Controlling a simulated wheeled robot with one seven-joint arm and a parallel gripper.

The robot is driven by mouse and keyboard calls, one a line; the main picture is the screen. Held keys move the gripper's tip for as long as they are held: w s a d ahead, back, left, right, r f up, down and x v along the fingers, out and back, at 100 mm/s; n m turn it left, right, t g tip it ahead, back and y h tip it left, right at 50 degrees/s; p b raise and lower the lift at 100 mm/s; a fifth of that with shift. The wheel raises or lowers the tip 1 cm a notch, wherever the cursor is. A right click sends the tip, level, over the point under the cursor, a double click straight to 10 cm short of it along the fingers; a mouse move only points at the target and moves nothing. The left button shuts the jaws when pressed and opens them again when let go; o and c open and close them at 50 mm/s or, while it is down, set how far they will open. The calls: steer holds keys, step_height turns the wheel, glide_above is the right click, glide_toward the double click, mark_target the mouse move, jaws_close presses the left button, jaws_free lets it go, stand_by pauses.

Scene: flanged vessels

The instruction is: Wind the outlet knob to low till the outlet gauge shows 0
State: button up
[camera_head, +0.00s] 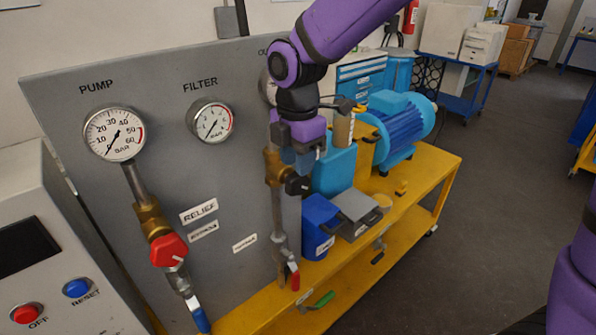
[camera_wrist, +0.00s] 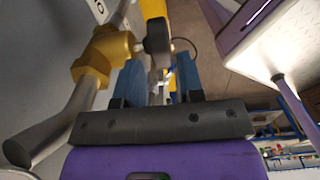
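The outlet gauge (camera_head: 267,88) sits on the grey panel under the lettering "OU". My arm hides its face, so its reading cannot be seen. The black outlet knob (camera_head: 297,185) sticks out from a brass valve (camera_head: 273,168) on the pipe below it. In the wrist view the knob (camera_wrist: 157,37) lies just beyond my fingertips, roughly in line with the gap between them. My gripper (camera_head: 307,160) is above the knob, pointing down. Its two blue fingers stand apart in the wrist view (camera_wrist: 157,62), with nothing seen held between them.
The panel also carries the pump gauge (camera_head: 114,134), the filter gauge (camera_head: 212,121) and a red relief knob (camera_head: 168,250). A red-handled valve (camera_head: 294,277) is below the outlet knob. A blue container (camera_head: 320,226) and a blue motor (camera_head: 402,125) stand close by on the yellow bench (camera_head: 432,168).

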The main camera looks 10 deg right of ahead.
mark_target(297, 183)
steer(key=shift+f, duration=1.6)
steer(key=c, duration=0.6)
steer(key=shift+c, duration=0.2)
steer(key=shift+s+a, duration=0.1)
